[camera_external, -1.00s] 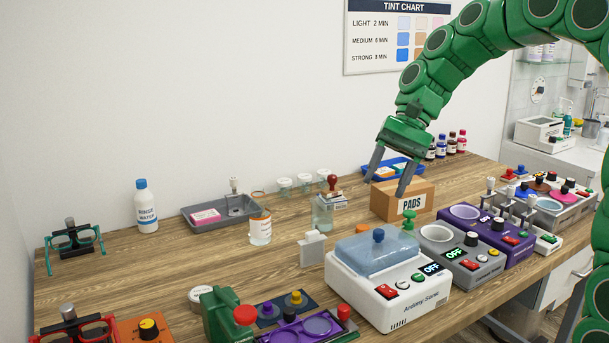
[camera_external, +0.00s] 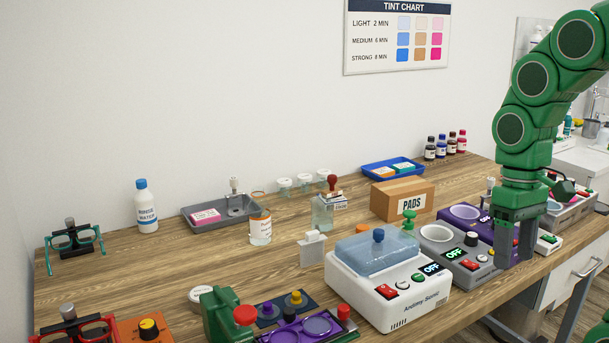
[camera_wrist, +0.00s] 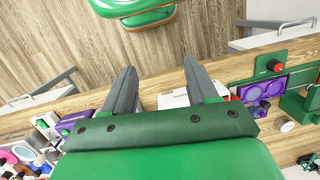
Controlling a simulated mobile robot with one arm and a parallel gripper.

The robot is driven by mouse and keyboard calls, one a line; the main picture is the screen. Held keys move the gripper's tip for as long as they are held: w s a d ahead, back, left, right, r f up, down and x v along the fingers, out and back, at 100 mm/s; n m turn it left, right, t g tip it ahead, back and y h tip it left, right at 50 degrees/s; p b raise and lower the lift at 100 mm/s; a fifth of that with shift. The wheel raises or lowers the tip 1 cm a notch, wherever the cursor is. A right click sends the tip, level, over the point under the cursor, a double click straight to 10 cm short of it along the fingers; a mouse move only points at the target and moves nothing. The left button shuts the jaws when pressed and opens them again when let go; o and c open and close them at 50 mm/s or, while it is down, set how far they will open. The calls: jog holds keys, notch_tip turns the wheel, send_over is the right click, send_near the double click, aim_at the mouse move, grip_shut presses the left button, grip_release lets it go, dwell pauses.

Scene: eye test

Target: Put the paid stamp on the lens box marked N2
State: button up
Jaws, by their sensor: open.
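A stamp-like piece with a dark red handle (camera_external: 332,183) stands at or just behind a glass jar (camera_external: 322,214) mid-table; its wording is unreadable. A green-knobbed piece (camera_external: 408,221), perhaps another stamp, is by the white cleaner. Small flat boxes may be the lens boxes: a pink one (camera_external: 206,216) in the grey tray, an orange one (camera_external: 383,172) and a teal one (camera_external: 403,166) in the blue tray. I cannot read N2 on any. My gripper (camera_external: 514,252) points down, open, in front of the purple machine; it looks empty in the wrist view (camera_wrist: 162,75).
The white cleaner (camera_external: 390,306), grey machine (camera_external: 482,272) and purple machine (camera_external: 480,230) line the front right edge. The PADS carton (camera_external: 385,205) stands behind them. The grey tray (camera_external: 247,219) and blue tray (camera_external: 371,166) are further back. Bare wood shows at middle left.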

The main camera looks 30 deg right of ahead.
jog(key=shift+n+h, duration=0.4)
jog(key=shift+h, duration=0.1)
jog(key=s+d, duration=0.1)
jog(key=s+d+f, duration=0.1)
jog(key=s, duration=0.1)
jog(key=shift+s+d, duration=0.2)
jog(key=shift+s, duration=0.05)
